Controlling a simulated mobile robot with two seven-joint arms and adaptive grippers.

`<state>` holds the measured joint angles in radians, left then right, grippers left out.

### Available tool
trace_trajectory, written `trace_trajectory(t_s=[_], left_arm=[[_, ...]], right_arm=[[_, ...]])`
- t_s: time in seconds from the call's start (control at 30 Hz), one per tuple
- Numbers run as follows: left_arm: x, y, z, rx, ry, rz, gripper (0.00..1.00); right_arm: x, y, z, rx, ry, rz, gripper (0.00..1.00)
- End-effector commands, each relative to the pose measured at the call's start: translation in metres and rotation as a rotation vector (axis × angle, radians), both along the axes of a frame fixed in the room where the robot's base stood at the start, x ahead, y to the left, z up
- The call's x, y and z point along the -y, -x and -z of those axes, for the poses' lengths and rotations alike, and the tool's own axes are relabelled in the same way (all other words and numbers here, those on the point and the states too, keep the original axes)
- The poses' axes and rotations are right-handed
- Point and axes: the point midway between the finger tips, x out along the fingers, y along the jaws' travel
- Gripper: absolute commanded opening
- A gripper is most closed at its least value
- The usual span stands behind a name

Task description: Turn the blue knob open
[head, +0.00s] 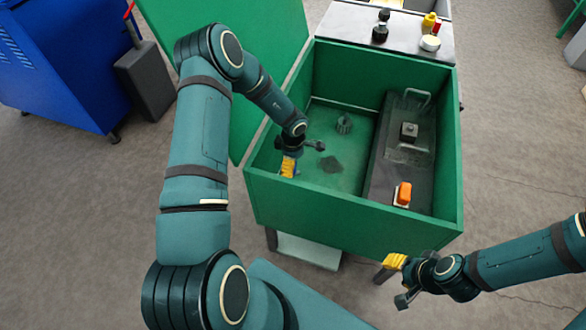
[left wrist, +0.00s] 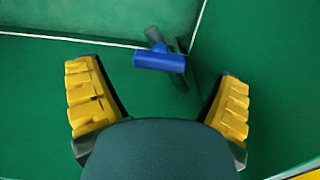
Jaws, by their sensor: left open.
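The blue knob (left wrist: 160,62) is a T-shaped handle on a dark stem, standing out from a green wall of the box in the left wrist view. In the head view I cannot see it. My left gripper (head: 288,167) is inside the green box (head: 345,212), near its left wall. In the left wrist view its yellow-padded fingers (left wrist: 157,90) are wide apart and empty. The knob lies ahead of them, between their lines and apart from both. My right gripper (head: 394,262) is outside the box, in front of its lower right; its opening is unclear.
Inside the box are a dark metal block (head: 407,150), an orange switch (head: 403,193) and a small dark round part (head: 344,123). A grey top (head: 340,20) behind carries small knobs. A blue cabinet (head: 60,65) stands at the left. Floor to the right is free.

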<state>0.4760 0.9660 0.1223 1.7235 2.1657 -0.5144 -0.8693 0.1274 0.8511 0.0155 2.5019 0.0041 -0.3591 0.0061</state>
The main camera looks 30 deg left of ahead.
Motion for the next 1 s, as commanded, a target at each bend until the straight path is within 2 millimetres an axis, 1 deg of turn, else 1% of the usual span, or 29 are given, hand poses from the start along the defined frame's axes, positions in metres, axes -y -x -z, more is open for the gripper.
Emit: trace_trajectory(t_s=[0.03,0.2,0.33,0.57,0.6,0.67,0.7,0.77,0.8,1.0], left_arm=[[0.001,0.000,0.009,-0.002,-0.001,0.002,0.92],[0.001,0.000,0.024,0.000,0.000,0.002,0.92],[0.000,0.000,0.028,0.000,-0.001,0.001,0.92],[0.000,0.000,0.028,0.000,0.000,0.001,0.92],[0.000,0.000,0.028,0.000,0.000,0.001,0.86],[0.000,0.000,0.028,0.000,0.000,0.001,0.65],[0.000,0.000,0.028,0.000,0.000,0.001,0.51],[0.000,0.000,0.028,0.000,0.000,0.001,0.30],[0.000,0.000,0.028,0.000,0.000,0.001,0.23],[0.000,0.000,0.028,0.000,0.000,-0.006,0.23]], right_arm=[[0.000,0.001,0.003,-0.002,0.000,-0.002,0.47],[0.000,0.002,0.006,-0.004,-0.001,-0.004,0.47],[0.000,0.002,0.006,-0.005,-0.001,-0.004,0.47],[0.000,0.002,0.006,-0.005,-0.001,-0.004,0.47],[0.000,0.002,0.006,-0.005,-0.001,-0.004,0.47],[0.000,0.002,0.006,-0.005,-0.001,-0.004,0.47],[0.000,0.002,0.006,-0.005,-0.001,-0.004,0.47],[0.000,0.002,0.006,-0.005,-0.001,-0.004,0.47],[0.000,0.002,0.006,-0.005,-0.001,-0.004,0.47],[0.000,0.002,0.005,-0.004,-0.001,-0.003,0.47]])
